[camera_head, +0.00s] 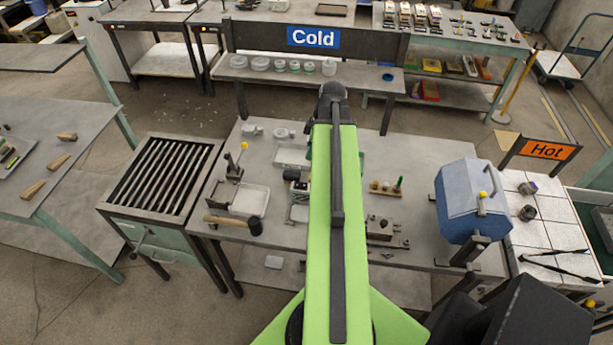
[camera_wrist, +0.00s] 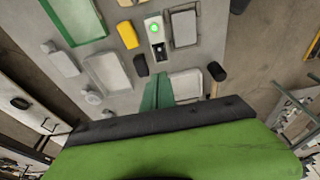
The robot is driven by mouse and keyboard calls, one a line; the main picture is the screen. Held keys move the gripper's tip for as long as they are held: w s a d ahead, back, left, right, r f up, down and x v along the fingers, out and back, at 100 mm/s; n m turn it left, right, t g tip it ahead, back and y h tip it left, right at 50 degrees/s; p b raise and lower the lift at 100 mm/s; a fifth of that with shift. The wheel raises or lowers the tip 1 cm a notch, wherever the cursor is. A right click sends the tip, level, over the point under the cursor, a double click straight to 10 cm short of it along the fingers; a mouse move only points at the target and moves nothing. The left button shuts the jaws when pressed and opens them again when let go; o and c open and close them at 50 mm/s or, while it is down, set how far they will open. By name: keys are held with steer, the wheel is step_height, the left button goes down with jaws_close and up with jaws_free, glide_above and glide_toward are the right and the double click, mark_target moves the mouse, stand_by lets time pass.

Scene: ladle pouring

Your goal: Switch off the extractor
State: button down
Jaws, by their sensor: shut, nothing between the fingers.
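A pale switch box (camera_wrist: 155,35) with a lit green round button and a dark switch below it lies at the top middle of the wrist view. It looks like the extractor's control, but no label is readable. My gripper (camera_wrist: 158,80) shows as teal fingers shut together with nothing between them. Its tips point towards the box and appear just short of it in the picture; the height gap cannot be told. In the head view my green arm reaches over the workbench (camera_head: 410,210) and hides my gripper and part of the bench.
A yellow block (camera_wrist: 127,34) and a small black piece (camera_wrist: 140,65) lie left of the box, a grey tray (camera_wrist: 185,28) right. A blue container (camera_head: 470,200) stands at the bench's right. A hammer (camera_head: 235,222) lies at left. The "Cold" rack (camera_head: 313,38) stands behind.

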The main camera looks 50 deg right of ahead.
steer(key=b, duration=1.3)
glide_toward(303, 184)
steer(key=x, duration=0.5)
steer(key=shift+w+a+f, duration=0.15)
steer(key=shift+w+f, duration=0.05)
steer(key=shift+w, duration=0.05)
steer(key=shift+s+f+b, duration=0.1)
steer(key=shift+f+b, duration=0.35)
steer(key=shift+r, duration=0.1)
